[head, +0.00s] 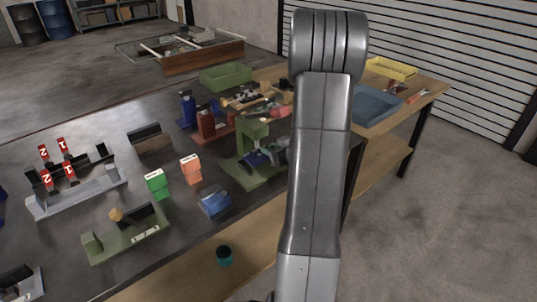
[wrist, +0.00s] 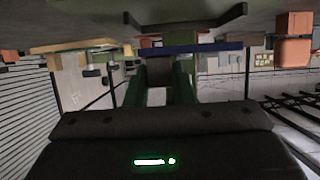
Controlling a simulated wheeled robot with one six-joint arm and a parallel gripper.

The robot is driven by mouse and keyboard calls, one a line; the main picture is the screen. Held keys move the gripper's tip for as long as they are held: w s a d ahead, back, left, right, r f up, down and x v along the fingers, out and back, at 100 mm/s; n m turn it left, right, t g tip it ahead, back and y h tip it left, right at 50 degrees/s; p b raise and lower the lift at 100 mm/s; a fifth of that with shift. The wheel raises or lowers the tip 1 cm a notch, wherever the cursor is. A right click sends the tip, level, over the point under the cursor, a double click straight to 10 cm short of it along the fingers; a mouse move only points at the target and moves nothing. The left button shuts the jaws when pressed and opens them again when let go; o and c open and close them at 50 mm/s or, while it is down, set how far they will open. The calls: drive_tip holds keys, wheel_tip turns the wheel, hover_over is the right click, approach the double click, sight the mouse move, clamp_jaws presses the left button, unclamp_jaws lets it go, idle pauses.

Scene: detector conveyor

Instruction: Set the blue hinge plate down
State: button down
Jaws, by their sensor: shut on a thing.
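My gripper (wrist: 165,72) is shut on the blue hinge plate (wrist: 215,47), which shows edge-on as a thin blue bar across the fingertips in the wrist view. In the head view, a dark blue piece (head: 256,158) shows at the green stand (head: 252,132), beside the grey end of my arm. My arm hides part of that spot. The stand's green base (head: 262,180) lies on the dark table. I cannot tell whether the plate touches the stand.
An orange block (head: 190,168), a green block (head: 157,183) and a blue box-like part (head: 214,202) stand left of the stand. Blue and red holders (head: 213,125) stand behind it. A green bin (head: 226,76) is farther back. Bare dark tabletop (head: 100,130) lies to the left.

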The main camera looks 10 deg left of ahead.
drive_tip(key=shift+w+a+f, duration=0.25)
drive_tip(key=shift+a+f, duration=0.1)
drive_tip(key=shift+f, duration=0.25)
drive_tip(key=shift+w+a+f, duration=0.2)
drive_tip(key=shift+a+f, duration=0.15)
drive_tip(key=shift+f, duration=0.55)
drive_tip(key=shift+f, duration=0.3)
drive_tip(key=c, duration=1.3)
unclamp_jaws()
drive_tip(key=shift+d, duration=0.1)
drive_tip(key=shift+o, duration=0.2)
drive_tip(key=shift+r, duration=0.1)
